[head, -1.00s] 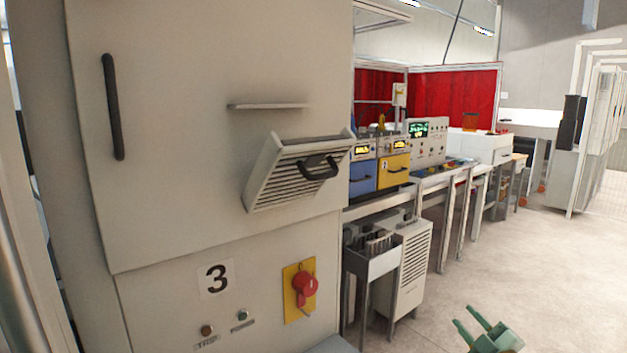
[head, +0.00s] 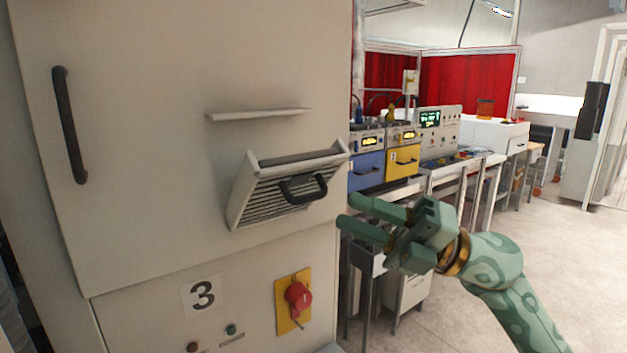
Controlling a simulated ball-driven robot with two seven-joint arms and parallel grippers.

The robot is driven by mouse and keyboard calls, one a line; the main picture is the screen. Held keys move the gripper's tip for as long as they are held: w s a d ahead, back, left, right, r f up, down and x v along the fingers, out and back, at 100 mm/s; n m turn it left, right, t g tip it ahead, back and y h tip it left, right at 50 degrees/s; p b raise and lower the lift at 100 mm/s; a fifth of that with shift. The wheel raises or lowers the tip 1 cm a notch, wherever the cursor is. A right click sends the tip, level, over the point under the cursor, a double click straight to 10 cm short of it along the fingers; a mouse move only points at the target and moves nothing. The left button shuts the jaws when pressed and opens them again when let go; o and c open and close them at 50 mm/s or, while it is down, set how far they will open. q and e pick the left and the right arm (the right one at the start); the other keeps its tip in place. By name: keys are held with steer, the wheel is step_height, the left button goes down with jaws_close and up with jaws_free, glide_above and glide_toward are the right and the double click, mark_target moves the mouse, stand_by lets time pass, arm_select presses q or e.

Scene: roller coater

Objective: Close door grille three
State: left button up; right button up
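The door grille (head: 288,184) is a slatted panel on the beige cabinet (head: 150,150) marked 3. It is tilted outward at its top, with a gap between its top edge and the cabinet. A black handle (head: 303,188) is on its front. My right gripper (head: 357,216) is just right of the grille and lower than its handle, fingers pointing left, apart and with nothing between them. It looks clear of the grille. My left gripper is out of view.
A red rotary switch (head: 298,298) on a yellow plate sits below the grille. A thin ledge (head: 258,114) sticks out above it. A long black door handle (head: 69,125) is at left. Benches with blue and yellow instruments (head: 403,160) stand behind my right gripper.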

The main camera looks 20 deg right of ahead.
mark_target(312, 198)
steer(key=p+x, duration=0.1)
steer(key=x, duration=0.4)
steer(key=shift+s+a+r, duration=0.1)
steer(key=shift+a+r, duration=0.15)
steer(key=shift+a, duration=0.1)
steer(key=shift+w+a+r+p, duration=0.1)
steer(key=shift+w+a+p, duration=0.3)
steer(key=shift+a, duration=0.25)
steer(key=shift+s, duration=0.1)
jaws_close()
